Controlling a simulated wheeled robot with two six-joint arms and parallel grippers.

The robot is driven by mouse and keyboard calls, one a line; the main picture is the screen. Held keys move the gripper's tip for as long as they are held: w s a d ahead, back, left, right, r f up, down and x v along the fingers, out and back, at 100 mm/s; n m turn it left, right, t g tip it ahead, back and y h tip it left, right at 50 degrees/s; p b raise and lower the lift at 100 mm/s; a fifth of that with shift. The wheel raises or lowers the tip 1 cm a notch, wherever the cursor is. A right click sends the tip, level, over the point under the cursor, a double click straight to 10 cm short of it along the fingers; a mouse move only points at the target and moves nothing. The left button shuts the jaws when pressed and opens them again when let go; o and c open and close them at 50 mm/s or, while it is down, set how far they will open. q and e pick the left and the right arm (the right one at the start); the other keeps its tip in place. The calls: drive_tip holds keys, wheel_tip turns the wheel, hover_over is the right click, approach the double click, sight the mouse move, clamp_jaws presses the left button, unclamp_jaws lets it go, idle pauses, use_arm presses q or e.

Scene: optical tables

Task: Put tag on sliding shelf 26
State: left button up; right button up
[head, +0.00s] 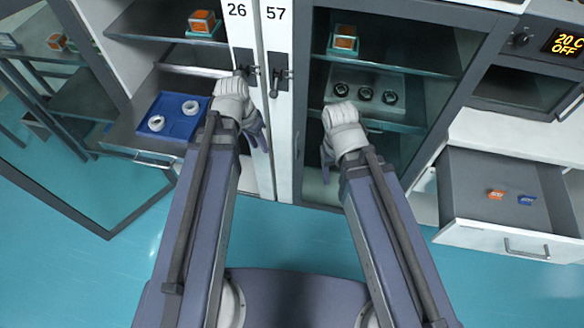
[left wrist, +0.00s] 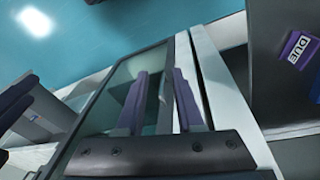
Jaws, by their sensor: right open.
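Two small tags, an orange one (head: 495,194) and a blue one (head: 526,200), lie in the open drawer (head: 465,185) at the right. A purple-blue tag with white lettering (left wrist: 299,49) shows at the right of the left wrist view. The sliding shelf (head: 122,135) in the cabinet marked 26 is pulled out and bears a blue tray. My left gripper (head: 262,138) is in front of the white posts, right of that shelf; its fingers (left wrist: 160,80) are apart with nothing between them. My right gripper (head: 326,168) is open and empty before the cabinet marked 57.
The blue tray (head: 183,122) holds white ring-shaped parts. An open glass door (head: 95,190) sticks out at the lower left. Cabinet 57 has a shelf with several dark round parts (head: 365,94). Teal floor (head: 290,235) is clear in front.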

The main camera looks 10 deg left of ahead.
use_arm(q)
drive_tip(key=s+d+n+g+y, duration=0.1)
drive_tip(key=s+d+y, duration=0.2)
drive_tip(key=s+d, duration=0.4)
drive_tip(key=d, duration=0.4)
drive_tip(key=shift+s, duration=0.2)
drive_tip(key=shift+f, duration=0.1)
